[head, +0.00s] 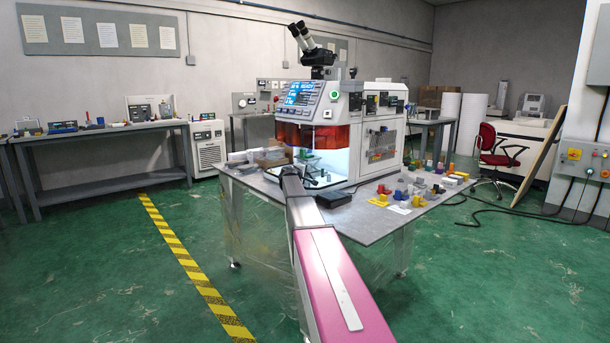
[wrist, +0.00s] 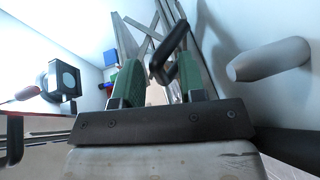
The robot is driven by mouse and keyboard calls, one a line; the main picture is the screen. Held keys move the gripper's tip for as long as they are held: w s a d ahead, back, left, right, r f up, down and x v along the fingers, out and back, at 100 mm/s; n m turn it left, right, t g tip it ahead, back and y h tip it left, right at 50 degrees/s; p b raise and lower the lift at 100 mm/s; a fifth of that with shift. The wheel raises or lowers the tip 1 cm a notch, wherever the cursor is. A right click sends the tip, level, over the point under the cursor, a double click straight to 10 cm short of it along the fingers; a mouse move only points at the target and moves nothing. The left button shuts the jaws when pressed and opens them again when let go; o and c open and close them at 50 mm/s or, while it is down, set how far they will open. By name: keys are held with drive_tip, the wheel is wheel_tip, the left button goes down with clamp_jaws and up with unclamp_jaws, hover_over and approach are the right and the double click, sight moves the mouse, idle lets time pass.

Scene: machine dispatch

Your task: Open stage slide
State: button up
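The machine (head: 348,125) stands on the table with a microscope on top, an orange shield and a lit work bay. My arm reaches to this bay in the head view; its end hides much of the bay floor. In the wrist view my gripper (wrist: 160,78) has two green-padded fingers standing apart. A black looped handle (wrist: 171,52) shows between and beyond the fingertips, nearer the right finger. A gap shows between it and the left finger; whether it touches the right finger I cannot tell. The stage slide itself cannot be made out clearly.
A grey rounded rod (wrist: 270,60) is close on the right in the wrist view, and a dark boxy part (wrist: 62,80) is at left. The table (head: 370,230) carries several small coloured parts right of my arm. A black pedal-like box (head: 333,199) lies before the machine.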

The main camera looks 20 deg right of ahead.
clamp_jaws()
drive_tip(key=s+a, duration=0.1)
drive_tip(key=a, duration=0.4)
drive_tip(key=s+a, duration=0.2)
drive_tip(key=a, duration=0.2)
drive_tip(key=s+a, duration=0.2)
drive_tip(key=a, duration=0.3)
drive_tip(key=shift+s+a+f, duration=0.15)
drive_tip(key=shift+s+a, duration=0.1)
drive_tip(key=shift+a, duration=0.05)
drive_tip(key=shift+c, duration=0.8)
unclamp_jaws()
drive_tip(key=shift+f, duration=0.1)
drive_tip(key=shift+o, duration=0.8)
drive_tip(key=shift+w, duration=0.1)
drive_tip(key=v, duration=1.1)
